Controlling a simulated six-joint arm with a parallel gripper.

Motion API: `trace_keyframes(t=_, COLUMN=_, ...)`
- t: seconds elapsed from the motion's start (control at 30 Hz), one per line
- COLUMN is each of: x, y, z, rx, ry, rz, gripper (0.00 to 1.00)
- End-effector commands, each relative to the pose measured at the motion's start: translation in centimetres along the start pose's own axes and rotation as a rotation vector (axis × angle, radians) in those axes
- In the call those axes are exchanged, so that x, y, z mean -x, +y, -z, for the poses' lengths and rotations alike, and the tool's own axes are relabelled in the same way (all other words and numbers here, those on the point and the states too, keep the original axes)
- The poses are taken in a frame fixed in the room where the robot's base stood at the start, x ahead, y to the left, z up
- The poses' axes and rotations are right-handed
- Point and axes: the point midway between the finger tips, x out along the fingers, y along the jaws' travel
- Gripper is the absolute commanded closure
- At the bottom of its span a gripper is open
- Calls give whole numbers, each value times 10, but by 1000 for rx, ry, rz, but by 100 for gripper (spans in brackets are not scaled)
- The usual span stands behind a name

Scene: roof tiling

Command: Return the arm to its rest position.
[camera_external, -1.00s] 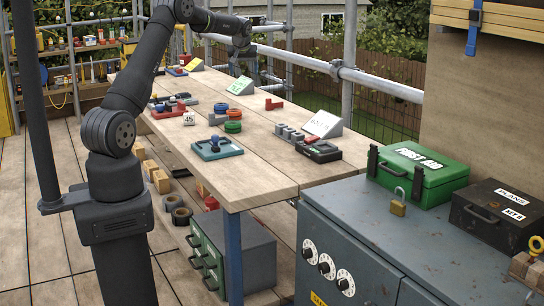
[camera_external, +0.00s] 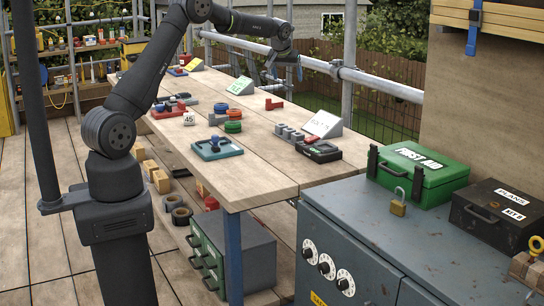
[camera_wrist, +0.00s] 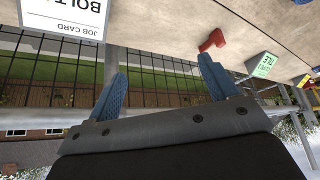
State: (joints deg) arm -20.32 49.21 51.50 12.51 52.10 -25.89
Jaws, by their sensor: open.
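My gripper (camera_external: 286,72) is in the upper middle of the external view, above the far right edge of the wooden workbench (camera_external: 262,182), near the scaffold rail. In the wrist view my gripper (camera_wrist: 162,88) shows its two blue fingers spread wide apart with nothing between them. Behind the fingers are a mesh fence and grass. No object is held.
On the bench are a white job card (camera_external: 323,124), a blue tray (camera_external: 216,148), a red bracket (camera_external: 273,104) and several small parts. A scaffold rail (camera_external: 385,83) runs along the far side. A green first aid box (camera_external: 418,175) stands on the grey cabinet (camera_external: 375,235).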

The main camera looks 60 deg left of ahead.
Motion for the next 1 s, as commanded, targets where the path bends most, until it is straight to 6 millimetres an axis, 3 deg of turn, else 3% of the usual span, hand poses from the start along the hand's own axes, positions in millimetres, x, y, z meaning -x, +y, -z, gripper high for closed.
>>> trace_keyframes(t=0.3, x=11, y=60, z=-20, rx=-87, ry=-1, rz=-48, gripper=21)
trace_keyframes(t=0.5, x=17, y=83, z=-30, rx=-122, ry=-2, rz=-68, gripper=21)
trace_keyframes(t=1.0, x=19, y=92, z=-34, rx=-136, ry=-2, rz=-76, gripper=21)
